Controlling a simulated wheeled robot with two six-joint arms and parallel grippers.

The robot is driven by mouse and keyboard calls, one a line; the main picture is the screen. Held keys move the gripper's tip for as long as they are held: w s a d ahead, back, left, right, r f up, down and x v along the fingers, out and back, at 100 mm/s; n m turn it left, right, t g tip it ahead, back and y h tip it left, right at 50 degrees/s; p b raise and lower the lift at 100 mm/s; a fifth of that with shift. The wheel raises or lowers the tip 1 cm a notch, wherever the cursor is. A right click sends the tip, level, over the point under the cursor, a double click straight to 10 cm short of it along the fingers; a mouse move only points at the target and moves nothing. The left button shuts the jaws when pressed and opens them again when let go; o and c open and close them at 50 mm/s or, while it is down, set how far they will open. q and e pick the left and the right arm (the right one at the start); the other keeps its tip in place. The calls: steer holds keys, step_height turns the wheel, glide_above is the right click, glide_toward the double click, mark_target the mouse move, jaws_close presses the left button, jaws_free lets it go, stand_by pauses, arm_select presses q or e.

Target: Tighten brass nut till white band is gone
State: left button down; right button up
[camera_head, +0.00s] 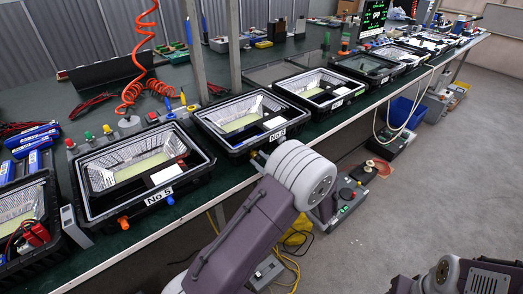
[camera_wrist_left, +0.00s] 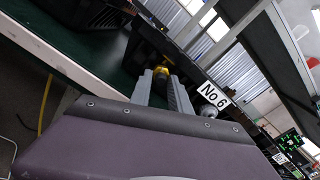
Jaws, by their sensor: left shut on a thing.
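The brass nut (camera_wrist_left: 161,71) shows as a small yellow-brass piece on the front wall of the black floodlight housing labelled No 6 (camera_wrist_left: 212,97). My left gripper (camera_wrist_left: 162,80) has its two grey fingers on either side of the nut and is shut on it. No white band can be made out; the fingers and the small size hide that detail. My right gripper is out of view.
The No 5 housing (camera_head: 80,190) stands to the left, with an orange fitting (camera_head: 123,223) and a blue fitting (camera_head: 170,200) on its front. More housings line the bench rightward. A silver fitting (camera_wrist_left: 209,92) sits near the No 6 label. Cables lie on the floor.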

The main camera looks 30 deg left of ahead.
arm_select(q)
steer(key=m+p, duration=0.3)
steer(key=shift+s+r+p, duration=0.1)
steer(key=shift+p, duration=0.2)
steer(key=shift+f+m+p, duration=0.2)
steer(key=shift+m+p, duration=0.85)
steer(key=shift+m, duration=0.05)
steer(key=c, duration=1.2)
jaws_free()
